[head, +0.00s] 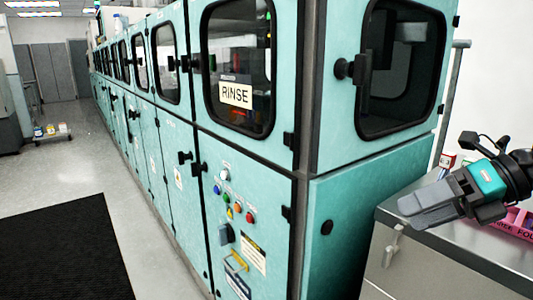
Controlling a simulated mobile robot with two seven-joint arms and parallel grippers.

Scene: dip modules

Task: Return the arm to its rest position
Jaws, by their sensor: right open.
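My right gripper (418,210) is at the right edge of the head view, with its arm coming in from the right. It is open, its grey fingers pointing left over the grey metal counter (440,250). Nothing shows between the fingers. A pink tray (518,222) with dark lettering is partly hidden behind the gripper. My left gripper is not in view.
A long row of teal cabinets with windows fills the middle, one marked with a RINSE sign (235,95). A small white and red box (447,160) stands behind the gripper. A black mat (65,250) lies at left. The floor (60,175) beyond it is mostly clear.

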